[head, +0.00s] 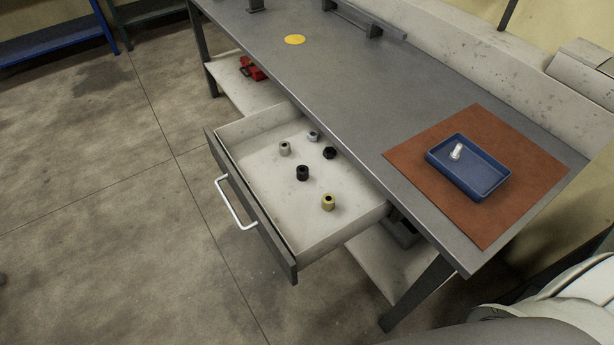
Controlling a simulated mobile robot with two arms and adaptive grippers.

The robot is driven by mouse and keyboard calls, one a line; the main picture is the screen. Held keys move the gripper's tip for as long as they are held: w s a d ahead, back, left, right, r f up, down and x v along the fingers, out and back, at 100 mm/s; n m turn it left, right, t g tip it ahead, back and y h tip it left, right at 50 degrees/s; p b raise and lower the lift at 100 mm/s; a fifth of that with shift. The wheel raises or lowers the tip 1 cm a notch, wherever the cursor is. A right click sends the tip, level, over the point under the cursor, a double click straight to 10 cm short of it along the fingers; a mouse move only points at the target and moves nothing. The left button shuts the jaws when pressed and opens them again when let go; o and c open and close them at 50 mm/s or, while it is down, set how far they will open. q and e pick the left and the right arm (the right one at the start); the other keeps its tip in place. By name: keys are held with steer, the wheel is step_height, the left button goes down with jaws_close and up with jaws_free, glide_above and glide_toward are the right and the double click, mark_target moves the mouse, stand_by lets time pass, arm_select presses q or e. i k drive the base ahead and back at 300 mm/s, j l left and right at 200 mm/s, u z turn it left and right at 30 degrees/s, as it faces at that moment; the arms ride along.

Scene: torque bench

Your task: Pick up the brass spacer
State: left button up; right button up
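The brass spacer (328,202) is a small yellow cylinder with a dark hole in its top. It stands upright in the open drawer (270,200), near the drawer's right end in the head view. Nothing covers it. Neither of my grippers shows in the head view. Only a white and grey part of my own body is at the lower right corner.
The drawer also holds a black piece (302,172), another black piece (329,153), a beige piece (285,148) and a grey piece (313,136). On the bench (300,70), a blue tray (486,190) with a silvery piece (456,151) sits on a brown mat (420,160).

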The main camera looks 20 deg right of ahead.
mark_target(328, 200)
steer(key=z, duration=0.45)
steer(key=i+j+z, duration=0.1)
steer(key=z, duration=0.35)
steer(key=j+z, duration=0.15)
steer(key=z, duration=0.3)
steer(key=i+j+z, duration=0.1)
steer(key=z, duration=0.3)
steer(key=j+z, duration=0.3)
steer(key=j, duration=0.25)
steer(key=j+z, duration=0.25)
steer(key=j, duration=0.3)
steer(key=j+z, duration=0.3)
steer(key=j, duration=0.25)
steer(key=k+j+z, duration=0.1)
steer(key=j+z, duration=0.15)
steer(key=j, duration=0.25)
steer(key=k+j+z, duration=0.15)
steer(key=j+z, duration=0.15)
steer(key=j, duration=0.2)
